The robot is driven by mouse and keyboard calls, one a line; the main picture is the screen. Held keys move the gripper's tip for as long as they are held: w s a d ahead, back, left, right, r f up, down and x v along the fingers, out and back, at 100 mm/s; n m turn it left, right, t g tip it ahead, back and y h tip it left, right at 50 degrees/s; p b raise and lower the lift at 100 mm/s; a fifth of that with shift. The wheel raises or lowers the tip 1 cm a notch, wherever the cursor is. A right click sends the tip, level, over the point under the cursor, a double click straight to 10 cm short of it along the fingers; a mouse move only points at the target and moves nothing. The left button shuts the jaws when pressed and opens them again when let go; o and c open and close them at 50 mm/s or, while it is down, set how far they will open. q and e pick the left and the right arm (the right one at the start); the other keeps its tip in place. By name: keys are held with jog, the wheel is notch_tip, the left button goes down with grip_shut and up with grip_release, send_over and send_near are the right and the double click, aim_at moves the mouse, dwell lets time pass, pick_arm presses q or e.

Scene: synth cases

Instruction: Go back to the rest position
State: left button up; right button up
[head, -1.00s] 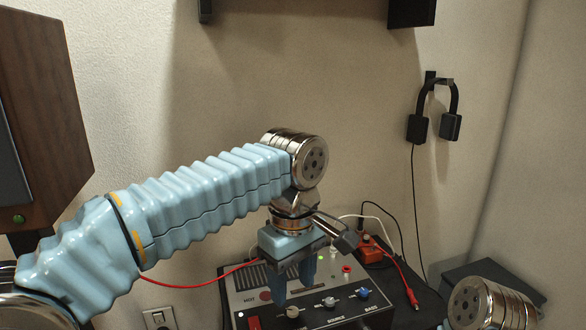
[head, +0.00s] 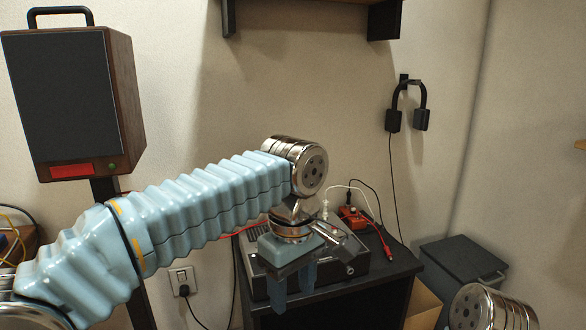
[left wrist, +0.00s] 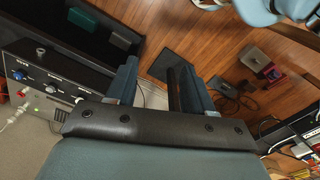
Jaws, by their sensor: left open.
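My left arm comes in from the left, and its left gripper (head: 293,283) points down in front of the black control box (head: 357,262). The fingers are open with nothing between them. In the left wrist view the two fingers (left wrist: 157,88) are apart and empty, and the box's knob panel (left wrist: 45,82) lies to their left. In the head view my arm and gripper hide much of the box. My right arm shows only as a metal joint at the bottom right; its gripper is out of view.
The box stands on a black table (head: 398,268) with an orange block (head: 352,215) and cables behind it. A wooden speaker (head: 68,100) stands at left. Headphones (head: 408,103) hang on the wall. A dark lidded bin (head: 462,270) is at right. The left wrist view shows wooden floor (left wrist: 200,45).

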pick_arm(q)
jog(key=w+a+f+m+g+h, duration=0.1)
jog(key=w+f+m, duration=0.1)
jog(key=f, duration=1.3)
jog(key=w+a+f+m+h, duration=0.1)
jog(key=w+f+m+h, duration=0.15)
jog(key=f, duration=1.25)
jog(key=s+a+f+m, duration=0.1)
jog(key=s+a+f, duration=0.3)
jog(key=s+f, duration=0.3)
jog(key=s+a+f+m+t, duration=0.1)
jog(key=s+a+f, duration=0.3)
jog(key=s+f, duration=0.4)
notch_tip(320, 180, down, 6)
jog(key=shift+s+a+r+t+h, duration=0.1)
jog(key=shift+s+a+t+h, duration=0.2)
jog(key=shift+a+h, duration=0.05)
pick_arm(e)
jog(key=shift+s, duration=0.15)
